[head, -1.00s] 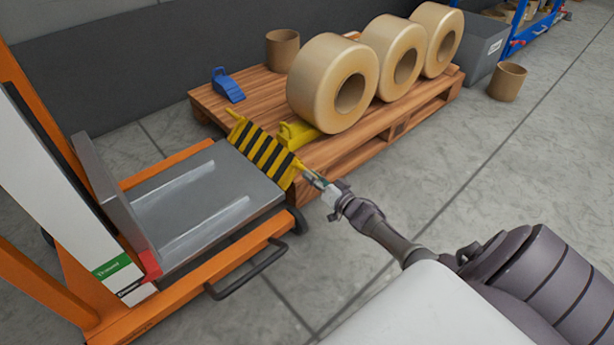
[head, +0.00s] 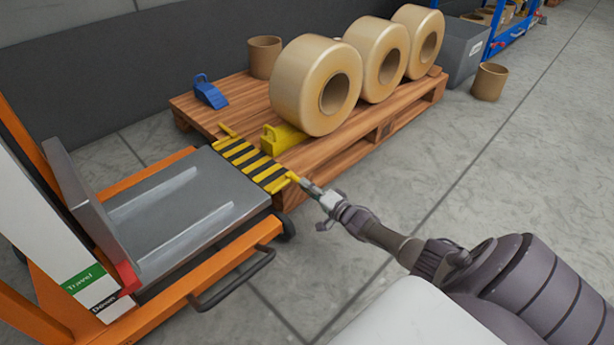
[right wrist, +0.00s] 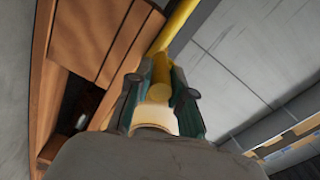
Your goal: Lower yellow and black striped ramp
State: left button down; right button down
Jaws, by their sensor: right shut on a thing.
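The yellow and black striped ramp (head: 252,164) lies almost flat in the head view. It spans from the grey platform of the orange lift (head: 185,205) to the edge of the wooden pallet (head: 345,150). A yellow bar sticks out at each end of it. My right gripper (head: 303,184) is at the ramp's near right corner. It is shut on the yellow bar there, the ramp's handle, which shows between the fingers in the right wrist view (right wrist: 161,85). My left gripper is not in view.
Three large tan rolls (head: 317,88) stand on the pallet, with a yellow chock (head: 283,138) against the nearest. A blue chock (head: 210,92) sits at the pallet's far left. A brown tub (head: 489,82) and grey box (head: 462,50) stand beyond. The floor at right is clear.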

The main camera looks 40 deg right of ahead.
jog(key=shift+f, duration=0.3)
jog(key=c, duration=1.1)
grip_release()
jog(key=shift+o, duration=0.2)
jog(key=shift+s, duration=0.1)
jog(key=s, duration=1.1)
jog(key=shift+s+d, duration=0.4)
jog(key=shift+d, duration=0.05)
